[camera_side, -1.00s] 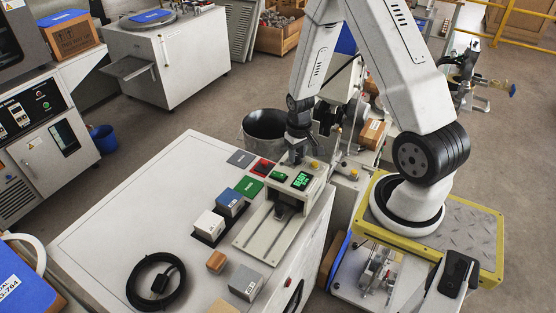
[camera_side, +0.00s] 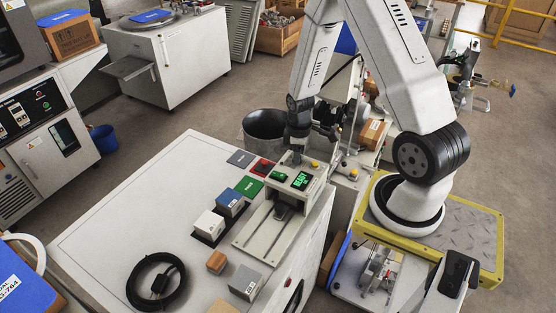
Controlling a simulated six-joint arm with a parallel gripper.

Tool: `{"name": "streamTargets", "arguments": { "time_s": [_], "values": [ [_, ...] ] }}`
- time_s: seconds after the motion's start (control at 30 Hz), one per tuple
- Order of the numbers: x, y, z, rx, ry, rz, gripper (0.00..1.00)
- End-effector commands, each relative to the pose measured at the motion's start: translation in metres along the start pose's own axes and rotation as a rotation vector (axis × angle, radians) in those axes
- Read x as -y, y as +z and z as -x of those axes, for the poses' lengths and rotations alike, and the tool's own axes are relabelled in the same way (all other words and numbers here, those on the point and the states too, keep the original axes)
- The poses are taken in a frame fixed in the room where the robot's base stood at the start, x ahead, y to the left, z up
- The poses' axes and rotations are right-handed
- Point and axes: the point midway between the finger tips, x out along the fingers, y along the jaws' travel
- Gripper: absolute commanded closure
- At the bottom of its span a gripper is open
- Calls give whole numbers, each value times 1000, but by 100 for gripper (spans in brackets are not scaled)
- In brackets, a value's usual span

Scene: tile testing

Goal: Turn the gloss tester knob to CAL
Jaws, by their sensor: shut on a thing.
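The gloss tester (camera_side: 268,231) is a pale beige device near the right edge of the white bench. Its lit green display (camera_side: 301,180) appears to read READY, with smaller text under it that I cannot make out. A small green panel (camera_side: 279,176) and a yellow button (camera_side: 315,164) sit on its top. My gripper (camera_side: 292,160) points down at the back of the tester's top and is shut on the knob. The knob is hidden by the gripper, so its pointer and the CAL mark cannot be seen.
Red (camera_side: 262,167), green (camera_side: 249,187), blue (camera_side: 230,204) and white (camera_side: 208,224) tiles or blocks lie left of the tester. A coiled black cable (camera_side: 136,290) and a grey block (camera_side: 246,282) are in front. A dark bin (camera_side: 265,124) stands behind. The bench's left part is clear.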

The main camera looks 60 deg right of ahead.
Motion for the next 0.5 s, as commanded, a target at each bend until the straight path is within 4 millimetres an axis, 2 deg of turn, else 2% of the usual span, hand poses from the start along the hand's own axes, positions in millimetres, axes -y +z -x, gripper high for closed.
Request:
{"name": "streamTargets", "arguments": {
  "time_s": [0.5],
  "values": [
    [0, 0, 0, 1, -1, 42, 100]
  ]
}}
